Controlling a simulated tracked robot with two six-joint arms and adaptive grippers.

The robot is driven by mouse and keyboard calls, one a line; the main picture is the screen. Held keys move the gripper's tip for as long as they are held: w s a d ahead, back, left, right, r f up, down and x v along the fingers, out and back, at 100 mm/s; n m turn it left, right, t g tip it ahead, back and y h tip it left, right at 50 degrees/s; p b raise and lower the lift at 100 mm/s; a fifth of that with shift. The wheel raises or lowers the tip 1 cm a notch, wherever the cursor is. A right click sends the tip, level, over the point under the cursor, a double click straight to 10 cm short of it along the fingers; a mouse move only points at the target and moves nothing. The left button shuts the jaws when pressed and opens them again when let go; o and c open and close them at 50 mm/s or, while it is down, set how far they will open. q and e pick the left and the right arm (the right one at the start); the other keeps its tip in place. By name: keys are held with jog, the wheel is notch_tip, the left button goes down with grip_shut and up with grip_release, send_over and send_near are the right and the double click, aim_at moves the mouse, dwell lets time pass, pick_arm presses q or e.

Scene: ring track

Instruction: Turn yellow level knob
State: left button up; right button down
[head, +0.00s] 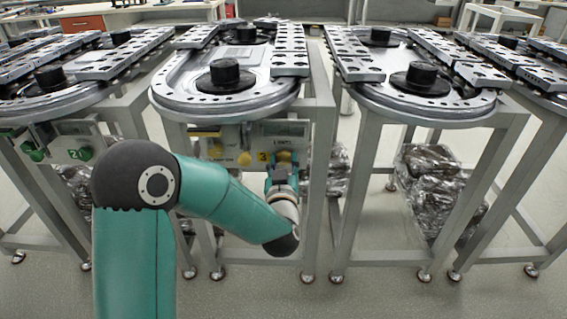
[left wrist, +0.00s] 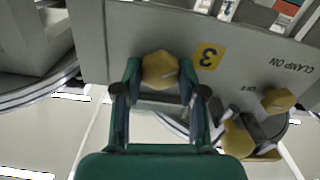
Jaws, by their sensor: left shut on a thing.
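A yellow knob (left wrist: 160,70) sits on a grey panel beside a yellow label with a 3. My left gripper (left wrist: 160,82) is shut on this knob, with one finger on each side of it. In the head view the same knob (head: 284,156) shows just above my left gripper (head: 282,168), partly hidden by it. Whether this is the level knob cannot be read from any label. Two other yellow parts are on the same panel: one knob (left wrist: 278,100) near the words CLAMP ON, and another (left wrist: 238,138). My right gripper is not in view.
The panel (head: 230,139) hangs under the front of the middle ring track (head: 165,95). Neighbouring tracks stand left and right, the left one with green knobs (head: 33,151). Grey table legs (head: 320,200) flank my left arm. Wrapped bundles (head: 428,185) lie under the right table.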

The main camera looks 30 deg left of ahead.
pick_arm(q)
jog(key=shift+m, duration=0.3)
jog(key=o, duration=1.1)
jog(key=shift+o, duration=0.2)
jog(key=v, duration=0.7)
jog(key=shift+s, duration=0.25)
jog(key=shift+d, duration=0.1)
